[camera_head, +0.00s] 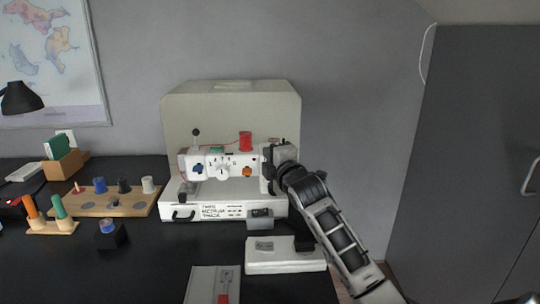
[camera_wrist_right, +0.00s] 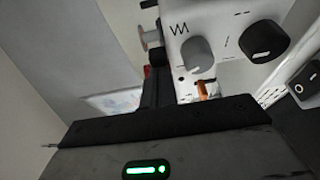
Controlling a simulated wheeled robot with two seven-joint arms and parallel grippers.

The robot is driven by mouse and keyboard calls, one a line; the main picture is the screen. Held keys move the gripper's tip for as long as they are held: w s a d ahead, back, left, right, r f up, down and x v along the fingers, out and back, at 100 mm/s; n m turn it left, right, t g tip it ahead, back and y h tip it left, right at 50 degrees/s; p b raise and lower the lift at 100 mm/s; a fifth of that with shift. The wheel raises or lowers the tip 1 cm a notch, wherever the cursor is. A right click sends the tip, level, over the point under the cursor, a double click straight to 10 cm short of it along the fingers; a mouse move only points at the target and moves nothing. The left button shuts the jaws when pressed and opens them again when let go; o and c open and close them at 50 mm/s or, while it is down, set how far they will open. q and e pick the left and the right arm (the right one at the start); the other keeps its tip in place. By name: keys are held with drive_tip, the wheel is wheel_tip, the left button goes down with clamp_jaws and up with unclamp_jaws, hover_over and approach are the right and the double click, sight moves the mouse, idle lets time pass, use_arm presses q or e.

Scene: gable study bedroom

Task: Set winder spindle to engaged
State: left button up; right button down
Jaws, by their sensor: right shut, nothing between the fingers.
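The white sewing machine (camera_head: 225,164) stands on the desk in front of its pale cover, with a red thread spool (camera_head: 245,141) on top. My right gripper (camera_head: 270,152) is at the machine's right end, near its top, and hides part of that end. In the right wrist view, the dark fingers of my right gripper (camera_wrist_right: 160,84) are shut and empty beside the machine's panel. A small pale spindle-like part with a disc (camera_wrist_right: 150,40) shows just beyond the fingertips; I cannot tell whether it is the winder spindle, or its setting. My left gripper is out of view.
The machine's panel carries a grey knob (camera_wrist_right: 197,54), a black knob (camera_wrist_right: 265,41) and an orange lever (camera_wrist_right: 205,90). A wooden spool rack (camera_head: 140,207) stands left of the machine. A white box (camera_head: 285,262) lies in front, below my right arm.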

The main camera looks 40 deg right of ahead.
use_arm(q)
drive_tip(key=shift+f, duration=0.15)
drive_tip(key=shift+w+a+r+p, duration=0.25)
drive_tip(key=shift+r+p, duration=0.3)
drive_tip(key=shift+p, duration=0.65)
use_arm(e)
drive_tip(key=a+v, duration=0.2)
drive_tip(key=v, duration=0.7)
drive_tip(key=shift+a, duration=0.2)
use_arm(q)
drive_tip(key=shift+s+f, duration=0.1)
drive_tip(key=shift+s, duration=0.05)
use_arm(e)
drive_tip(key=shift+f, duration=0.15)
